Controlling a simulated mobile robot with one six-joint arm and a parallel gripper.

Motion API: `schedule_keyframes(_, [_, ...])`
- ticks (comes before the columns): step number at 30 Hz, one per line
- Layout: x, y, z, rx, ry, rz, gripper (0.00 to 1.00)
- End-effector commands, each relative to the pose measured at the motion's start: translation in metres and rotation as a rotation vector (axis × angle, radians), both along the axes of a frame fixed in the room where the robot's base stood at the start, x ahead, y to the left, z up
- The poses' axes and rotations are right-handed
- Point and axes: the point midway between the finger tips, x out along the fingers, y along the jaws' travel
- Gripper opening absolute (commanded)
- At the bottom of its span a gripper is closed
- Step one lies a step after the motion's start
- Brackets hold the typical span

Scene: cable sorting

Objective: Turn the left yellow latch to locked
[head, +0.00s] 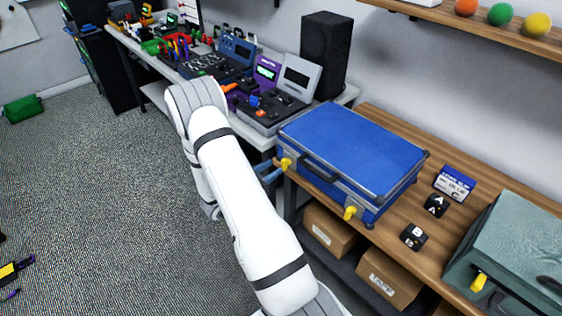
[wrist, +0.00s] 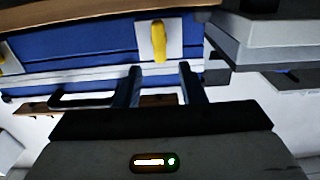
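The blue case (head: 350,150) lies closed on the wooden bench, with two yellow latches on its front. The left yellow latch (head: 286,164) is at the front left corner. In the wrist view, which is upside down, this latch (wrist: 159,42) is a yellow tab on a white plate, pointing along the picture's vertical. The right latch (head: 350,213) is further along the front; its edge shows in the wrist view (wrist: 8,62). My gripper (head: 271,175) is just in front of the left latch. In the wrist view its two fingers (wrist: 160,67) are apart, with nothing between them.
The case handle (head: 320,167) juts out between the latches. A grey-purple device (head: 275,95) stands left of the case. Black lettered blocks (head: 435,206), a label card (head: 455,183) and a grey-green case (head: 515,250) stand to the right. Cardboard boxes (head: 330,230) sit on the shelf below.

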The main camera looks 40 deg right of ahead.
Motion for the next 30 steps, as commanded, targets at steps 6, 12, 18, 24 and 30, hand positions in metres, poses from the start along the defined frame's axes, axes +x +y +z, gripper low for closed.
schedule_keyframes(6, [0.003, -0.034, 0.002, 0.0, -0.001, -0.001, 0.36])
schedule_keyframes(12, [0.004, -0.047, 0.0, 0.001, 0.0, 0.001, 0.36])
schedule_keyframes(18, [0.004, -0.047, 0.0, 0.002, 0.0, 0.002, 0.36])
schedule_keyframes(24, [0.004, -0.048, 0.0, 0.002, 0.0, 0.001, 0.23])
schedule_keyframes(30, [0.004, -0.048, 0.0, 0.002, -0.001, 0.001, 0.07])
